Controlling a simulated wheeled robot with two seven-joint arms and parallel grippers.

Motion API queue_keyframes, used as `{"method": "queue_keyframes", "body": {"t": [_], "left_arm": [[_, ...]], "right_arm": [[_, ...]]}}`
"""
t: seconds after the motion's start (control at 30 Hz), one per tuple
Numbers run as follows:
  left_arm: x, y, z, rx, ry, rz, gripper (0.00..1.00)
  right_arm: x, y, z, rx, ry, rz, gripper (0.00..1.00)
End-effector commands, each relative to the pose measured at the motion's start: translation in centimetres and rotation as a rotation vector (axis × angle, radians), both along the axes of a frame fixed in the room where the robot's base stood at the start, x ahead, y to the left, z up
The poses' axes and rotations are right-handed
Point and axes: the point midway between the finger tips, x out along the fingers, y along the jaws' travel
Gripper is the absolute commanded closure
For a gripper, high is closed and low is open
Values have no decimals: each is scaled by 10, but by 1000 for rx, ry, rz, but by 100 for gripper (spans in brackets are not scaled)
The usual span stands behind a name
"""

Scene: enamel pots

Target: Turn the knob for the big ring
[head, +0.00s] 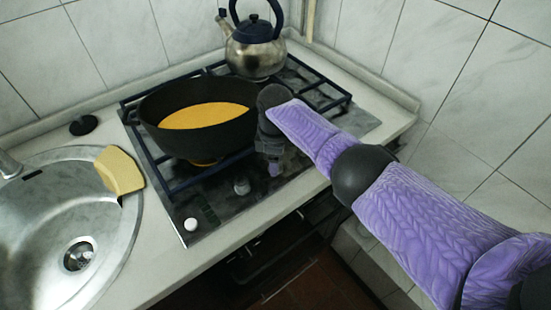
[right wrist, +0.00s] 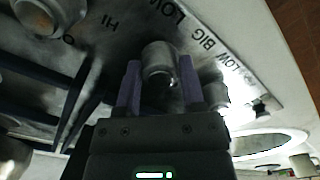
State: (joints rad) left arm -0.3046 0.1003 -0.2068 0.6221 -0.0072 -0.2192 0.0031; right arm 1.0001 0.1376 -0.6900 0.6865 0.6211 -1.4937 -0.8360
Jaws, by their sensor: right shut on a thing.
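My right gripper (head: 273,165) reaches in from the right over the front right of the black gas hob. In the right wrist view its two purple fingers (right wrist: 160,84) are shut on a rounded metal knob (right wrist: 158,57). The printed words LOW and BIG are near this knob; which label belongs to it is not clear. A grey knob (head: 241,187) and a white knob (head: 190,224) sit further left on the hob front. A dark pan (head: 205,139) with orange contents stands on the hob, with an orange glow (head: 203,163) beneath it. My left gripper is not in view.
A steel kettle (head: 256,52) stands at the back of the hob. A round steel sink (head: 60,215) is at the left, with a yellow cloth or sponge (head: 119,171) on its rim. A black stopper (head: 83,125) lies on the counter. Tiled walls close off the back and right.

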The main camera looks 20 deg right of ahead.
Motion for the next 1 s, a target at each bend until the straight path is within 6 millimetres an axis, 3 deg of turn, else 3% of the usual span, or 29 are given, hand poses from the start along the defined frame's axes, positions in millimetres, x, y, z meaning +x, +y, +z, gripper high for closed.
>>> {"method": "queue_keyframes", "body": {"t": [0.1, 0.13, 0.27, 0.57, 0.8, 1.0], "left_arm": [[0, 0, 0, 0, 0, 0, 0], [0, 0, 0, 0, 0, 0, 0], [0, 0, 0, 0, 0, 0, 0], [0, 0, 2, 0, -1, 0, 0], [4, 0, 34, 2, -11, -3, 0], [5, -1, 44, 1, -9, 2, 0]], "right_arm": [[0, 0, 0, 0, -1, 0, 100], [0, 0, 0, 0, -1, 0, 43], [0, 0, 0, 1, 0, 0, 16], [0, 0, 3, 0, -1, -1, 13], [1, 0, 62, 1, -5, -1, 13], [1, 0, 96, 2, -3, 0, 13]]}}
